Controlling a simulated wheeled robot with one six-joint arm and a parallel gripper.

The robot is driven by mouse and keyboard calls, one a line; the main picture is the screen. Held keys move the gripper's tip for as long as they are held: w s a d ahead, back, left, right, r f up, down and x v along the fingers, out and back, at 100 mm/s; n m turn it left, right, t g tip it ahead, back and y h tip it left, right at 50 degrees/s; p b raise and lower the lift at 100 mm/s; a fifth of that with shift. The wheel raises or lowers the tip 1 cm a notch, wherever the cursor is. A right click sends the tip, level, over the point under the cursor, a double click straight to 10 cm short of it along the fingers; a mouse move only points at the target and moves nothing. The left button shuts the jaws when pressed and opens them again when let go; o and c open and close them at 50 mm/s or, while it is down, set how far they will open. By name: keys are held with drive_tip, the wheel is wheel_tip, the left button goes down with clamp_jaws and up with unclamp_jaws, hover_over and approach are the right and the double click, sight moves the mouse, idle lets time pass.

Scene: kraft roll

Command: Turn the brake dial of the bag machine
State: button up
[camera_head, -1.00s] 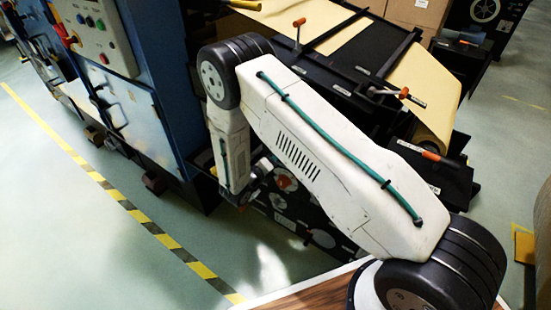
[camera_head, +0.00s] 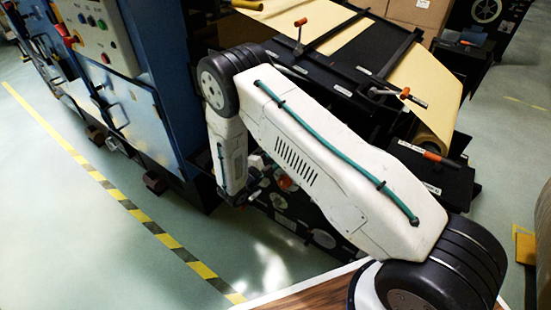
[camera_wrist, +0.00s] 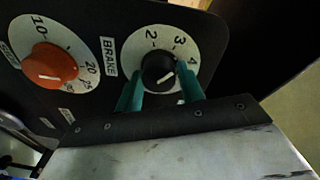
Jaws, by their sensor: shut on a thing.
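The brake dial (camera_wrist: 158,66) is a round black knob on a white scale plate, beside a label reading BRAKE. The numbers 2, 3 and 4 show on its scale. A white line on the knob slants toward the right, below the 4. My gripper (camera_wrist: 160,80) has its two teal fingers on either side of the knob, shut on it. In the head view, my arm reaches down to the black control panel (camera_head: 322,238) of the bag machine. My arm hides the brake dial and the gripper's fingertips there.
An orange knob (camera_wrist: 50,66) with its own scale sits close left of the brake dial. A blue cabinet (camera_head: 160,60) with buttons stands at the left. The kraft paper web (camera_head: 425,85) runs behind my arm. The floor at lower left is clear.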

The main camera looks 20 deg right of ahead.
drive_tip(key=shift+s+d+f+n+h, duration=0.1)
drive_tip(key=shift+n+h, duration=0.05)
drive_tip(key=shift+n, duration=0.6)
drive_tip(key=shift+s+d+f+n+h, duration=0.1)
drive_tip(key=shift+n+h, duration=0.05)
drive_tip(key=shift+n, duration=0.6)
drive_tip(key=o, duration=1)
drive_tip(key=shift+w, duration=0.1)
drive_tip(key=shift+a, duration=0.1)
drive_tip(key=v, duration=0.7)
drive_tip(key=shift+s+a+r, duration=0.1)
drive_tip(key=shift+s+a, duration=0.15)
drive_tip(key=shift+a, duration=0.1)
